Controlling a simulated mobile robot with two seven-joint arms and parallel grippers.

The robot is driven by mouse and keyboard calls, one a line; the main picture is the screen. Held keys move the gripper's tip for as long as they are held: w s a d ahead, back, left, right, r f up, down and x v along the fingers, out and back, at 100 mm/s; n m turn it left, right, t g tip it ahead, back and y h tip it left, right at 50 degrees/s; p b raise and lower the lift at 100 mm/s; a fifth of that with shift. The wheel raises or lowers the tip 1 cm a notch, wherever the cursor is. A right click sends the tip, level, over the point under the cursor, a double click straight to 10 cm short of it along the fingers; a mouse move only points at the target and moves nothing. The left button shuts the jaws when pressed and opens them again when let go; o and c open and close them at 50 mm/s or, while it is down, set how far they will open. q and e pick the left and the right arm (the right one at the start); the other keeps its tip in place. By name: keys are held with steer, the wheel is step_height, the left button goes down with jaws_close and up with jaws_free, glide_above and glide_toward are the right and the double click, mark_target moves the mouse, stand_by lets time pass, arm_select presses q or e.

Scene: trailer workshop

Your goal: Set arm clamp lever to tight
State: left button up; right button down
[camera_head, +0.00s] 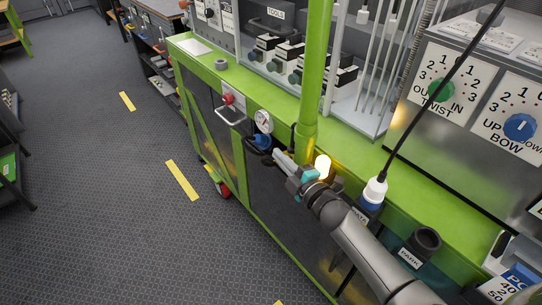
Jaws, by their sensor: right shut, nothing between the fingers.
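My right gripper (281,157) reaches in from the lower right, along the front of the green trailer frame (245,93). Its pale fingers are shut, with nothing seen between them, and point up and left. Just beyond the fingertips is a dark blue fitting (262,142) below a round white gauge (263,121). I cannot tell whether the fingers touch it. No part can be made out for certain as the arm clamp lever, and its setting cannot be read. My left gripper is not in view.
A green post (315,70) rises close behind my right gripper. A glowing lamp (322,166) and a white-topped plug on a black cable (375,190) stand nearby. A dark PARK holder (422,243) is at the lower right. The grey floor (110,200) at left is mostly clear.

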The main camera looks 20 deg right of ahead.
steer(key=shift+w+d+f+n, duration=0.1)
steer(key=shift+d+n, duration=0.15)
steer(key=shift+n, duration=0.15)
stand_by(0.3)
step_height(320, 180, up, 20)
steer(key=p, duration=0.7)
